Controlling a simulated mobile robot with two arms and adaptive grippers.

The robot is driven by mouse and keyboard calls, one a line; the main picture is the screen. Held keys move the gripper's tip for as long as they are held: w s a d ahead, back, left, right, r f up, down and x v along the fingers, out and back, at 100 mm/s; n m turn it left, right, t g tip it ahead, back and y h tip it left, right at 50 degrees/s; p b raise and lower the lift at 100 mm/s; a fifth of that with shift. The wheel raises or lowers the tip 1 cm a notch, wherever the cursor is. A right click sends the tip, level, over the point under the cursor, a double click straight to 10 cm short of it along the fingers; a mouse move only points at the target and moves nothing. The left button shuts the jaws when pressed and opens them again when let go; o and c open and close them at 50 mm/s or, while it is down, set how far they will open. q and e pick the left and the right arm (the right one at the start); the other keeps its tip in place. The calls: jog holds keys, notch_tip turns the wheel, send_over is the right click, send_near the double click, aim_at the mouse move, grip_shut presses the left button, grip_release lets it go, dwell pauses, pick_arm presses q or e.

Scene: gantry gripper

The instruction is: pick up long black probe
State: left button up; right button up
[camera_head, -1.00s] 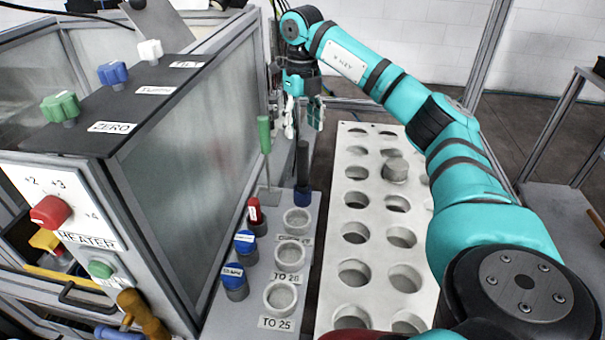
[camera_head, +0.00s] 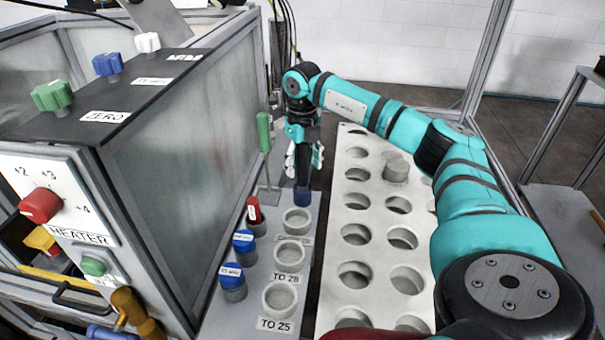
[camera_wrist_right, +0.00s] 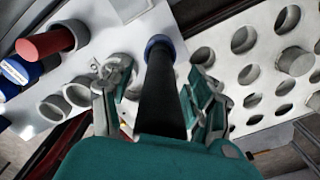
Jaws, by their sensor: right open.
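The long black probe (camera_head: 303,165) stands upright in a blue collar (camera_head: 302,197) on the grey strip, behind the row of round cups. In the right wrist view the black probe (camera_wrist_right: 158,95) runs up between the two fingers, with its blue collar (camera_wrist_right: 160,43) at the far end. My right gripper (camera_head: 304,160) is open around the probe's upper part. Its fingers (camera_wrist_right: 155,105) lie on both sides of the probe; whether either touches it, I cannot tell. My left gripper does not show.
A green-handled tool (camera_head: 264,133) stands close left of the probe. Red and blue capped vials (camera_head: 243,241) and cups (camera_head: 290,252) are in front. A white rack with holes (camera_head: 380,260) is on the right. A glass-sided cabinet (camera_head: 185,170) borders the left.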

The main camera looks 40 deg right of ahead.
jog(key=c, duration=1.1)
jog(key=shift+r, duration=0.1)
jog(key=shift+c, duration=0.2)
